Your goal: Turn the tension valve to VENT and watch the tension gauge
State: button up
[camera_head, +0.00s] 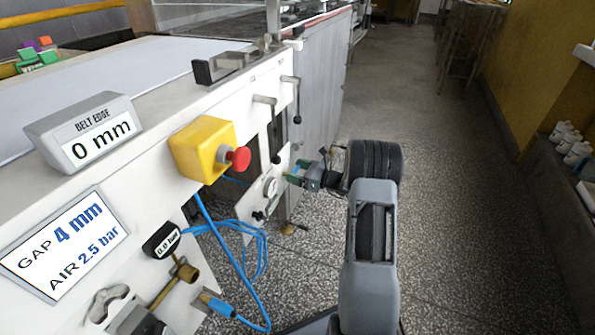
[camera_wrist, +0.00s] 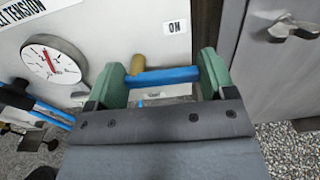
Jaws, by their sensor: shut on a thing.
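The tension valve has a blue lever (camera_wrist: 165,76) on a brass body (camera_wrist: 138,62), on a white panel. In the wrist view the lever lies nearly level, slightly higher at its right end. My gripper (camera_wrist: 160,78) has its green fingers at either end of the lever and is shut on it. A small ON label (camera_wrist: 174,27) shows upside down above the lever; another label (camera_wrist: 153,94) below is mostly hidden. The round tension gauge (camera_wrist: 55,60) is left of the valve; its reading is too small to tell. In the head view my gripper (camera_head: 297,174) is beside the gauge (camera_head: 270,188).
A yellow box with a red stop button (camera_head: 238,159) juts out near my arm. Blue hoses (camera_head: 243,240) hang below it.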

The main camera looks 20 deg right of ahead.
jog(key=shift+r, duration=0.1)
jog(key=m+p, duration=0.3)
jog(key=p, duration=0.1)
jog(key=shift+f, duration=0.2)
jog(key=shift+s+a+f+m+p, duration=0.25)
jog(key=shift+f+m+p, duration=0.25)
jog(key=shift+m+p, duration=1.4)
jog(key=shift+s+a+f+m+p, duration=0.2)
jog(key=shift+f+m+p, duration=0.45)
jog(key=shift+m, duration=2.4)
jog(key=shift+s+a+f+m+p, duration=0.3)
jog(key=shift+m+p, duration=1.2)
jog(key=shift+m, duration=0.95)
jog(key=o, duration=0.9)
